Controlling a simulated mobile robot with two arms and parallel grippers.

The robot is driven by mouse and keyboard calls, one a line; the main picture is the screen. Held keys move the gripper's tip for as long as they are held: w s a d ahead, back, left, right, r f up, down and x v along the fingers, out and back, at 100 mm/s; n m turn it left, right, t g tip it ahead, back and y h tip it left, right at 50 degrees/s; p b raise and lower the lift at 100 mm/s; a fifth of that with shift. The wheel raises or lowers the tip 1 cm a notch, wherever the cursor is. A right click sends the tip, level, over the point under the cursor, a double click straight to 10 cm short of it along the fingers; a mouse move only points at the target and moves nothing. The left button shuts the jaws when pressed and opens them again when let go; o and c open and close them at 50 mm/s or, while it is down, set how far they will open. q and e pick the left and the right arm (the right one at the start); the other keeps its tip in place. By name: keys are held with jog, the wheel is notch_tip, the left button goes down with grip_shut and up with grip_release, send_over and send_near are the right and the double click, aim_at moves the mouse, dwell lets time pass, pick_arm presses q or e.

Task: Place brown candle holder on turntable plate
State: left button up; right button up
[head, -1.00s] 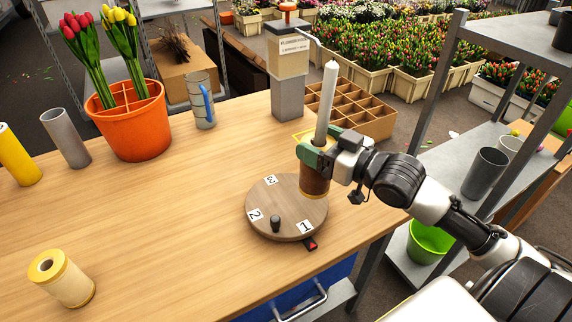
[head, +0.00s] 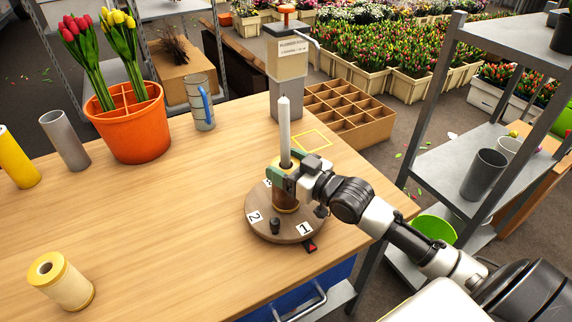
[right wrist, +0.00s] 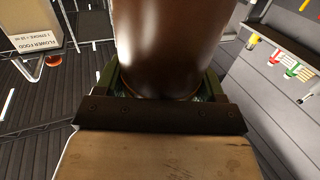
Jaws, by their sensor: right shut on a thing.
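The brown candle holder (head: 286,198) carries a tall pale candle (head: 284,130) and stands upright over the back middle of the round wooden turntable plate (head: 262,222). Its base appears at or very near the plate's surface; I cannot tell if it touches. My right gripper (head: 283,178) is shut around the holder's upper part. In the right wrist view the glossy brown holder (right wrist: 170,45) fills the space between the fingers. The plate shows labels 1 and 2 and a small dark knob (head: 275,225); label 3 is mostly hidden behind the holder. My left gripper is out of view.
A yellow square outline (head: 312,140) marks the table behind the plate. A dispenser (head: 287,95) and a wooden compartment crate (head: 350,118) stand farther back. An orange tulip bucket (head: 130,130) is at left, a ribbon roll (head: 62,282) at front left. The table's middle is clear.

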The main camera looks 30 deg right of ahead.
jog(key=shift+f, duration=0.1)
jog(key=o, duration=1.3)
jog(key=shift+o, duration=0.2)
jog(key=shift+r, duration=0.25)
jog(key=shift+s+d+f, duration=0.1)
jog(key=shift+s+f, duration=0.05)
jog(key=shift+s, duration=0.2)
jog(key=v, duration=1.1)
jog(key=shift+b, duration=0.35)
